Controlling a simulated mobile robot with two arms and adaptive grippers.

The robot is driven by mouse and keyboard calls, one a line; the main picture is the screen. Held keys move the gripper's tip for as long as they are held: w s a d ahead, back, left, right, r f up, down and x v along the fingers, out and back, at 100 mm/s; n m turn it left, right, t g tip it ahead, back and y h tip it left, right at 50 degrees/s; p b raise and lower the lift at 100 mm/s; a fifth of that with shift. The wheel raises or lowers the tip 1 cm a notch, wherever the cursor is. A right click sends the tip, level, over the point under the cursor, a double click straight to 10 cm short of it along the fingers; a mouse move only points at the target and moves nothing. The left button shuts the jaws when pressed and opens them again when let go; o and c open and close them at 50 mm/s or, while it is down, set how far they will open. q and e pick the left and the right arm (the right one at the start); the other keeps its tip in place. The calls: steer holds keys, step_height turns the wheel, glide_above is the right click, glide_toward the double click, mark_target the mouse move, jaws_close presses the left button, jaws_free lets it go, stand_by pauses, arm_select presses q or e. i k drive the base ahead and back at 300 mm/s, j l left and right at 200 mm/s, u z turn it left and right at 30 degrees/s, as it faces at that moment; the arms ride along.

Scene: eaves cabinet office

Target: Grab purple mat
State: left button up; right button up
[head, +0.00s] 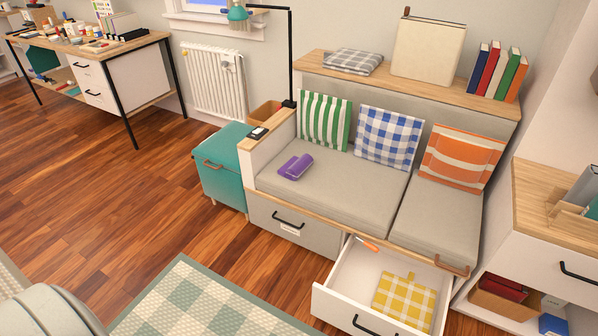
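A purple mat (295,167), rolled or folded into a small bundle, lies on the left part of the grey bench seat (335,189) in the head view. It is near the bench's left armrest and in front of the green striped cushion. Nothing covers it. Neither of my grippers shows in the head view.
An open drawer (341,284) juts out below the bench's right half, with a yellow checked cloth (403,298) and an orange item inside. A teal cabinet (222,168) stands left of the bench. A green checked rug (195,300) lies in front. The wooden floor at left is clear.

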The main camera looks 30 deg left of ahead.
mark_target(282, 171)
steer(key=i+j+u, duration=0.35)
steer(key=i+j, duration=0.15)
steer(key=j, duration=0.35)
steer(key=i+j+u, duration=0.35)
steer(key=i+j, duration=0.25)
steer(key=i+j+u, duration=0.3)
steer(key=i+j, duration=0.35)
